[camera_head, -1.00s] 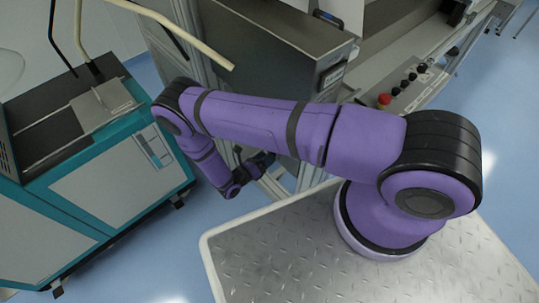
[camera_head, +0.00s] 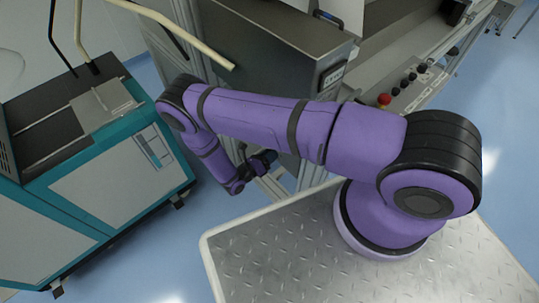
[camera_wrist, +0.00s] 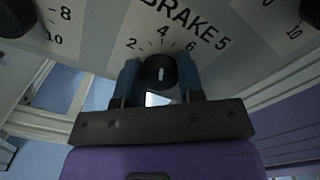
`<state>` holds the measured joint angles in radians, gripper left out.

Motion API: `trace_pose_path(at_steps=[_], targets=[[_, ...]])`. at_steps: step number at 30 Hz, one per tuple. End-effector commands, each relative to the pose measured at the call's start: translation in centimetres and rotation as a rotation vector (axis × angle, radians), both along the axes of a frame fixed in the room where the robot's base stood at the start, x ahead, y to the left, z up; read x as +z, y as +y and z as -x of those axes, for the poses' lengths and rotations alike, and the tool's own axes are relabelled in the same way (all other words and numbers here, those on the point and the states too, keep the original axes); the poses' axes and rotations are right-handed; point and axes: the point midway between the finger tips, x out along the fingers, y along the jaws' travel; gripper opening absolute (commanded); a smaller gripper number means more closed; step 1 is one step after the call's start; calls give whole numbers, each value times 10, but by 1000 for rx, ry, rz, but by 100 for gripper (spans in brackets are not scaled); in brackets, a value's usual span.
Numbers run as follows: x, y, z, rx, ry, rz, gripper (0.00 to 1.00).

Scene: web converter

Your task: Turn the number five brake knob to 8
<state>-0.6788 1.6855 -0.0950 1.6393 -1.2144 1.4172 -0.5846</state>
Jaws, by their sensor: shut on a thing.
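The number five brake knob (camera_wrist: 160,74) is a round black knob with a white pointer mark, under the label "BRAKE 5" on a grey panel in the wrist view. The numbers 2, 4 and 6 show above it. The mark points roughly up toward the 4. The 8 of this dial is not visible. My gripper (camera_wrist: 159,64) has its two blue fingers on either side of the knob and is shut on it. In the head view my gripper (camera_head: 263,161) is small beside the machine frame, and the knob cannot be made out.
Neighbouring black knobs stand at the left (camera_wrist: 15,18) and right (camera_wrist: 311,12) of the panel. In the head view a teal and grey cabinet (camera_head: 110,185) stands at left. A console with a red button (camera_head: 384,99) is at upper right. Blue floor lies between.

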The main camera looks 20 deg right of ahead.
Motion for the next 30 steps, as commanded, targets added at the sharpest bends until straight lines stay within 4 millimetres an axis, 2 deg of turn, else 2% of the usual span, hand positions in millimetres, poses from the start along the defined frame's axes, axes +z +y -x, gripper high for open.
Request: trace_pose_path(at_steps=[11, 30], targets=[[0, 1, 0, 2, -173, -57, 11], [0, 1, 1, 3, -744, -244, 11]])
